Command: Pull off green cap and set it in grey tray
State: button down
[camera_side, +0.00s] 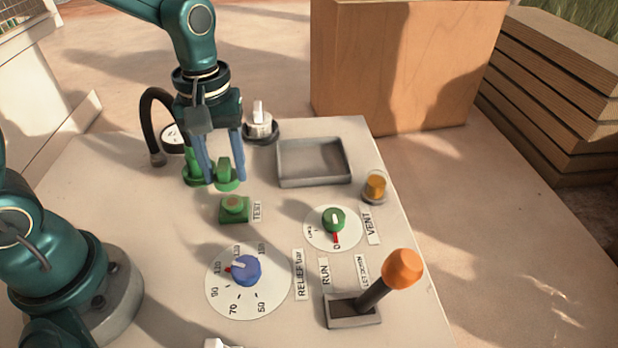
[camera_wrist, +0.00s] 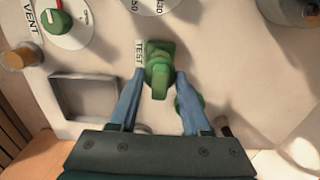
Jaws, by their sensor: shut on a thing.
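My gripper (camera_side: 221,172) is shut on the green cap (camera_side: 227,181), which sits between its two blue fingertips. The wrist view also shows the cap (camera_wrist: 158,77) between the fingers, in front of the green TEST button. A green fitting (camera_side: 194,172) stands just left of the cap in the side view; in the wrist view it (camera_wrist: 190,103) is partly hidden behind the right finger. The cap appears beside the fitting, but its exact height above the panel is hard to tell. The grey tray (camera_side: 315,181) is empty, right of my gripper; it also shows in the wrist view (camera_wrist: 84,78).
A white valve handle (camera_side: 258,122) stands between my gripper and the tray's back. A black hose (camera_side: 150,112) arches at the left. The TEST button (camera_side: 235,207), an amber lamp (camera_side: 375,185), dials and an orange-knobbed lever (camera_side: 402,268) are nearer. A wooden box (camera_side: 405,65) stands behind.

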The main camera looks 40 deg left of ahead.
jog(key=shift+r, duration=0.8)
jog(key=shift+a, duration=0.1)
